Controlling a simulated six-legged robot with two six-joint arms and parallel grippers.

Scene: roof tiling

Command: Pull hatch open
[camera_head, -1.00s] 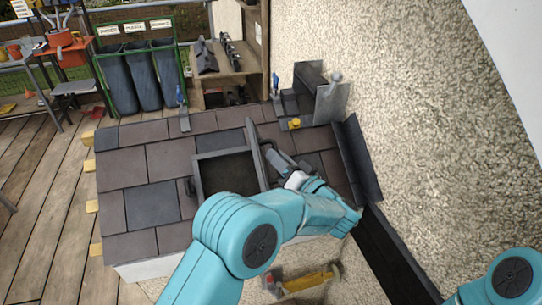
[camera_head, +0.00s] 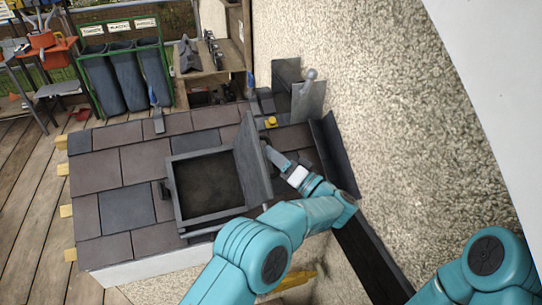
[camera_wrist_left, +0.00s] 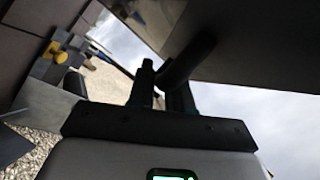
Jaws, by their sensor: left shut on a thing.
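The roof hatch has a square dark frame (camera_head: 183,222) around a dark opening. Its dark lid (camera_head: 252,165) stands raised along the right side of the frame, its inner face showing. My left gripper (camera_head: 272,154) is on the right, outer side of the lid. The fingertips are partly hidden there. My right gripper is out of view; only part of my right arm shows at lower right.
Slate tiles (camera_head: 145,160) surround the hatch. A rough plaster wall (camera_head: 390,110) rises close on the right. A yellow item (camera_head: 271,122) and a metal sheet (camera_head: 306,100) stand near the roof's upper corner. Green-framed bins (camera_head: 125,75) and a wooden shelf (camera_head: 205,70) are behind.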

